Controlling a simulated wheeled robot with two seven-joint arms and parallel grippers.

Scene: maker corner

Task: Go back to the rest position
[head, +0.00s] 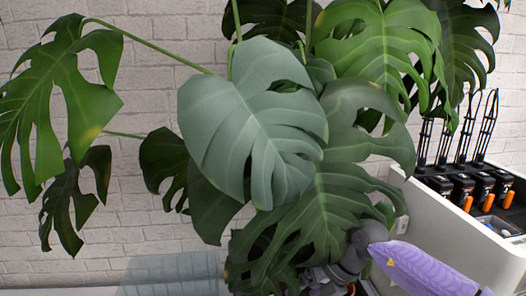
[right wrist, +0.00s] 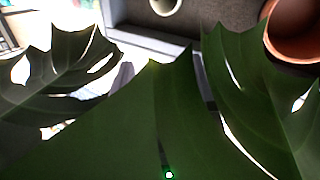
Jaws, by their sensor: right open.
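My right arm (head: 418,270) comes in at the bottom right of the head view, with a purple link and a grey joint. Its grey wrist end reaches in behind and under the big green leaves of a plant (head: 255,125). The leaves and the picture's bottom edge hide most of my right gripper, and its fingertips are not clear. It is open, and I see nothing held. In the right wrist view large dark leaves (right wrist: 110,125) fill most of the picture, close to the camera. My left gripper is not in view.
A white organizer (head: 455,225) with black and orange tools (head: 483,190) stands at the right. A white brick wall (head: 150,60) is behind the plant. A terracotta pot (right wrist: 295,30) and a small pale round thing (right wrist: 163,6) show in the right wrist view. A translucent bluish box-like thing (head: 172,272) is at the lower left.

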